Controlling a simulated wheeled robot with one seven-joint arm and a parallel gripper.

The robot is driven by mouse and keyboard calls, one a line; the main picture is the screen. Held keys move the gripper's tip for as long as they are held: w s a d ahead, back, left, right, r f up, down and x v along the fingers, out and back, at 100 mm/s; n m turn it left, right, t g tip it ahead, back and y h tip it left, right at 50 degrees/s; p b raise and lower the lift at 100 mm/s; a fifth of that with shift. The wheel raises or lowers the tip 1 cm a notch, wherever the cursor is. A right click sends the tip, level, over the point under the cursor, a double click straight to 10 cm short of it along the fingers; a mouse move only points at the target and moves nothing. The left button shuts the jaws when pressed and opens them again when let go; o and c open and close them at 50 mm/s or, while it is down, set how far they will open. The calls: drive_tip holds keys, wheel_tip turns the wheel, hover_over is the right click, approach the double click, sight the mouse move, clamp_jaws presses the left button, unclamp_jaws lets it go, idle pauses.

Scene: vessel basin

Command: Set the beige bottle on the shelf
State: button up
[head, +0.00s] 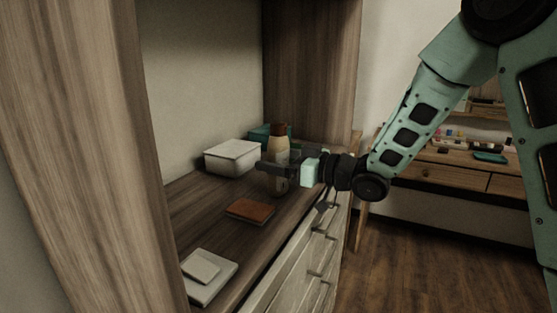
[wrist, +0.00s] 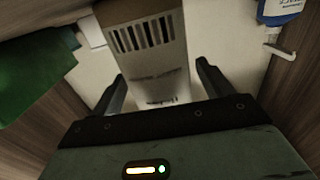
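The beige bottle (head: 279,144) has a brown cap and stands upright on the wooden surface (head: 205,203) of the unit, near its front edge. My gripper (head: 273,167) reaches in from the right at the bottle's mid-height, with a dark finger across its front. In the wrist view, the bottle's side with a barcode and print (wrist: 150,50) lies between the two dark fingers (wrist: 160,72). The fingers are spread, and a gap seems to show beside the right one. Contact with the bottle is not clear. The far finger is mostly hidden in the head view.
A brown flat item (head: 251,210) and white pads (head: 208,274) lie nearer. Tall wooden side panels (head: 311,75) bound the unit. A desk (head: 455,165) stands at the right.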

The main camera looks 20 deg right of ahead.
drive_tip(key=shift+r, duration=0.2)
drive_tip(key=v, duration=1.2)
drive_tip(key=shift+r, duration=0.1)
